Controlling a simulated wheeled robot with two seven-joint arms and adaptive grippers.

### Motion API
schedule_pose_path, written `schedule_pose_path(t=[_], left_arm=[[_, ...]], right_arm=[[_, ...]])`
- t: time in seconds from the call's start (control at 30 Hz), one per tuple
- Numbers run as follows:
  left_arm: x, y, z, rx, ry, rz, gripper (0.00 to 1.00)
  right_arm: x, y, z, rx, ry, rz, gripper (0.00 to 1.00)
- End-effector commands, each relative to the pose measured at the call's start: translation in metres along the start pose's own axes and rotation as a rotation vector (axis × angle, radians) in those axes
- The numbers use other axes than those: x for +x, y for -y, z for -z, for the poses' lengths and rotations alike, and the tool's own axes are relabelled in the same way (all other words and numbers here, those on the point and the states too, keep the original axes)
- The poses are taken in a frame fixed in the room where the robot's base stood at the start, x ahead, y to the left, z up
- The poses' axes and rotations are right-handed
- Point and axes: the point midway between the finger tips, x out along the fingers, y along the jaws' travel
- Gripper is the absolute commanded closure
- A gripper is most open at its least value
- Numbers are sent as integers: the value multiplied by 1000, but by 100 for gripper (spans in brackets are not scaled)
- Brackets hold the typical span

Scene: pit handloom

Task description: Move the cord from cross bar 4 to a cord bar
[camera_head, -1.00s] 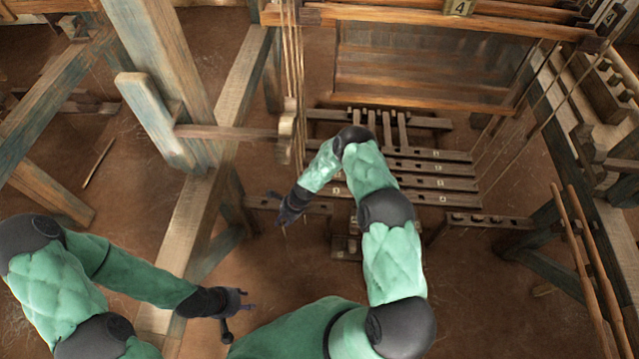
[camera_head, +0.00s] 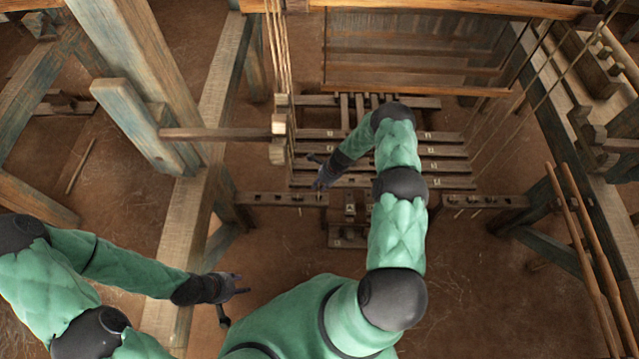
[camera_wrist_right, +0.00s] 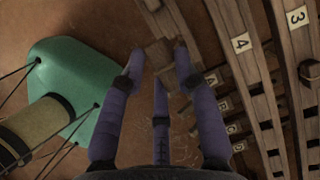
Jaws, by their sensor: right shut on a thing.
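My right gripper (camera_head: 318,172) is low in front of the numbered cross bars, above the inner end of the left cord bar (camera_head: 275,199). Another cord bar (camera_head: 485,201) is to the right. My left gripper (camera_head: 234,302) is open and empty over the floor.
Several cross bars (camera_head: 447,166) lie behind my right gripper. Pedal-like blocks (camera_head: 349,235) stand just in front. Upright cords (camera_head: 279,60) hang at the left, beside a wooden post (camera_head: 140,60). Two slanted rods (camera_head: 585,250) stand at the right. The floor between is bare.

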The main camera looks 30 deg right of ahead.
Motion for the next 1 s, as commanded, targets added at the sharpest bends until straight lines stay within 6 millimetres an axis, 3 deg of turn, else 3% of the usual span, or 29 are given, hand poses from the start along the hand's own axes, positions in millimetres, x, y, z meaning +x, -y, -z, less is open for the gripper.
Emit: schedule_pose_path(t=[1.0], left_arm=[[41, 14, 2, 0, 0, 0, 60]], right_arm=[[58, -1, 24, 0, 0, 0, 94]])
